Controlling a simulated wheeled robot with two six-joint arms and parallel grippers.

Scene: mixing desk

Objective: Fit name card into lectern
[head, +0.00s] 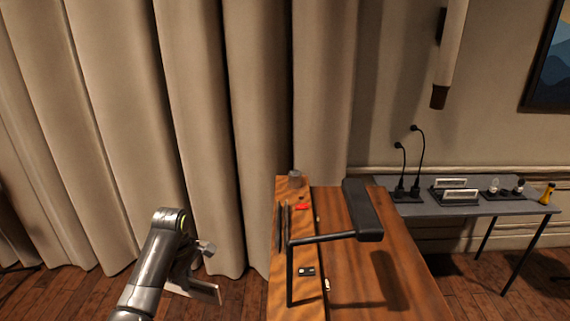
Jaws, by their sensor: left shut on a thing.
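My left gripper (187,279) is low in the head view, left of the wooden stand. It is shut on a thin white plate that looks like the name card (206,292), held tilted in the air, clear of the wood. Its near end is partly hidden by my gripper and arm. The wooden stand (343,270), which seems to be the lectern, has a lighter strip along its left side. I cannot make out a card slot for certain. My right gripper is not in view.
A black post and arm with a dark padded bar (362,210) rise over the wooden top. Small items, including a red one (302,207), lie on the lighter strip. A grey side table (470,209) holds plugs and holders at right. Curtains (215,130) hang behind.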

